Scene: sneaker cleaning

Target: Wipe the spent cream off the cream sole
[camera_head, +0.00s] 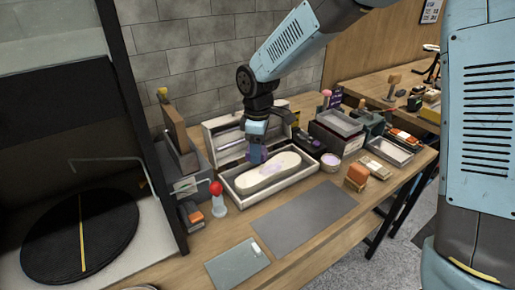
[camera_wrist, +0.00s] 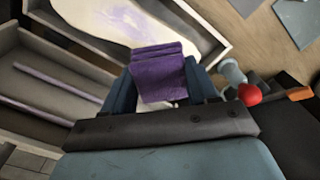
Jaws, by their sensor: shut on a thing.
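The cream sole (camera_head: 268,172) lies flat in a light open tray (camera_head: 232,196) on the bench. Pale purple smears of cream show on it, clearest in the wrist view, where the sole (camera_wrist: 150,20) is partly cut off by the frame. My gripper (camera_head: 256,150) points down over the far left end of the sole. It is shut on a folded purple cloth (camera_wrist: 160,72), which sits between its two blue fingers and hides part of the sole end. Whether the cloth touches the sole I cannot tell.
A second open tray (camera_head: 222,130) stands behind the sole tray. A red-topped bottle (camera_head: 217,198) stands close on the left. A grey mat (camera_head: 305,218) lies clear in front.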

